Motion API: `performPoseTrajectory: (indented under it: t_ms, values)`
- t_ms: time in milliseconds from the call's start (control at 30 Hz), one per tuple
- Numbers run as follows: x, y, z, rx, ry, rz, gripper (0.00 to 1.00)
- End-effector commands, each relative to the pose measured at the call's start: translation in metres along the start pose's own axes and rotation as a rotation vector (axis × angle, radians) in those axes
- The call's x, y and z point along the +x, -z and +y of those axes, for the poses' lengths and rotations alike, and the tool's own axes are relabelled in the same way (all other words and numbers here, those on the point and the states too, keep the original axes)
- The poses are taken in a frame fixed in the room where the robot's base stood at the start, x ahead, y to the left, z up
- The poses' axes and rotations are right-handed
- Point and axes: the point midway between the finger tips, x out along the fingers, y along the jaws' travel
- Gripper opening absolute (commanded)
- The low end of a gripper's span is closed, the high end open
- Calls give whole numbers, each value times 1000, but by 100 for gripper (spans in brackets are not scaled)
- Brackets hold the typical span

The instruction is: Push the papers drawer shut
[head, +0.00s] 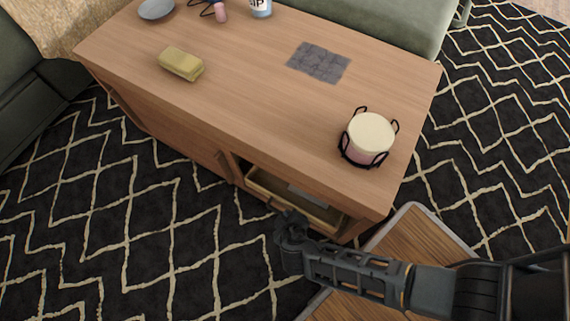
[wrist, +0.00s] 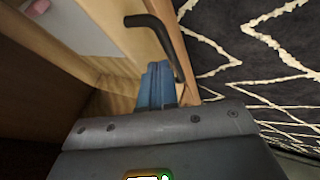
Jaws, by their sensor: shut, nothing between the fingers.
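The papers drawer (head: 325,214) stands partly open at the near right end of the wooden table's front side. A grey-white sheet of papers (head: 308,197) lies inside it; a pale sheet (wrist: 88,32) also shows at the left of the wrist view. The drawer's dark bar handle (wrist: 162,38) is on the outer face of its front panel (wrist: 172,22). My gripper (head: 287,222) is at the drawer front. In the wrist view its blue fingers (wrist: 155,70) are together and empty, beside the panel and near the handle. I cannot tell whether they touch the panel.
The wooden table (head: 245,95) carries a round lidded pot in a black rack (head: 369,140), a grey mat (head: 318,62), a yellow-green block (head: 181,64) and a grey dish (head: 156,9). Green sofa seats (head: 395,22) stand behind. Patterned rug (head: 150,220) lies clear in front.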

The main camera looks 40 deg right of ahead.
Motion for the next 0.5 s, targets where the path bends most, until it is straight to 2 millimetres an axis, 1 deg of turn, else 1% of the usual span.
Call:
performPoseTrajectory:
  t_ms: [100,200,500]
  values:
    - [5,0,9,2,1,1,0]
    - [6,0,13,0,1,0,0]
    - [7,0,14,0,1,0,0]
